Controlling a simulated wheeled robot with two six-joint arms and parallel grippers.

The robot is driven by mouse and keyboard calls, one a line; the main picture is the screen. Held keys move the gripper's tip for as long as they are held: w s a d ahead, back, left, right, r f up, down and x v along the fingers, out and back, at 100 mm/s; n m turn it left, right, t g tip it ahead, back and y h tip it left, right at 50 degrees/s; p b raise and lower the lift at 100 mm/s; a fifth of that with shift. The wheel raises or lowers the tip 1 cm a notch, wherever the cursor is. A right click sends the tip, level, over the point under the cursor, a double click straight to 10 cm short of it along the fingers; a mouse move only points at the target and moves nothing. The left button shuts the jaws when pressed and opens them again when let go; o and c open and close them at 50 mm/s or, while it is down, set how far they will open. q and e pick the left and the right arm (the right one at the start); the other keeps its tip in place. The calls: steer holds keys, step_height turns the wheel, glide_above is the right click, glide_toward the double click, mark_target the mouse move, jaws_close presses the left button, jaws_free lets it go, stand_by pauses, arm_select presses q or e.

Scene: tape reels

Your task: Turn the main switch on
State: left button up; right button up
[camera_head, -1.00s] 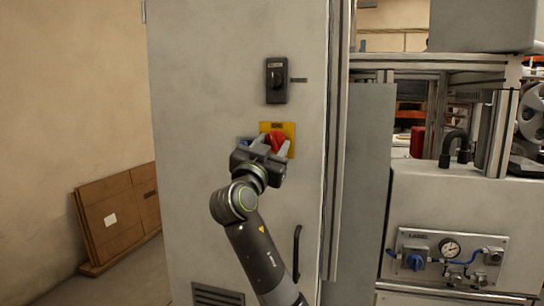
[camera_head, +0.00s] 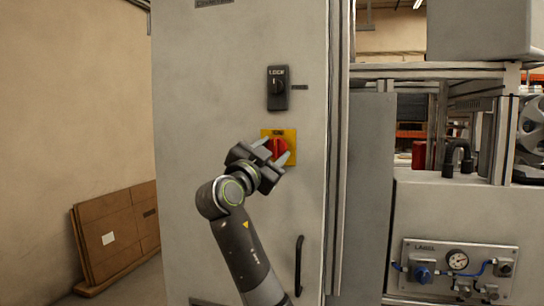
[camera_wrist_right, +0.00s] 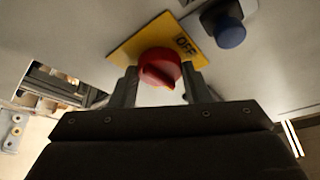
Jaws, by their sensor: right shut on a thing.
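The main switch is a red rotary knob (camera_head: 279,147) on a yellow plate (camera_head: 291,135) on the front of the grey cabinet. My right gripper (camera_head: 273,152) is at the switch, with a finger on either side of the knob, and is shut on it. In the right wrist view the red knob (camera_wrist_right: 160,68) sits between the two fingers (camera_wrist_right: 163,88). The word OFF shows on the yellow plate (camera_wrist_right: 128,49) beside it. The knob's exact angle is hard to read. My left gripper is not in view.
A black lock switch (camera_head: 278,88) is above the yellow plate. A black door handle (camera_head: 298,265) is lower on the cabinet.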

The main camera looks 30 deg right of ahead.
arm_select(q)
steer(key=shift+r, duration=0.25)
arm_select(e)
steer(key=o, duration=1)
steer(key=shift+a+f, duration=0.1)
steer(key=shift+s+a+f, duration=0.1)
steer(key=shift+a, duration=0.15)
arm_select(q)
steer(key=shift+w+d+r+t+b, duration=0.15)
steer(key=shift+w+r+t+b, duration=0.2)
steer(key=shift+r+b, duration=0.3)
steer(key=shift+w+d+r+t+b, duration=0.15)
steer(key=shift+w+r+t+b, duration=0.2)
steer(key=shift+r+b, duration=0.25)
arm_select(e)
steer(key=v, duration=1.6)
steer(key=shift+s+a, duration=0.25)
steer(key=shift+a, duration=0.05)
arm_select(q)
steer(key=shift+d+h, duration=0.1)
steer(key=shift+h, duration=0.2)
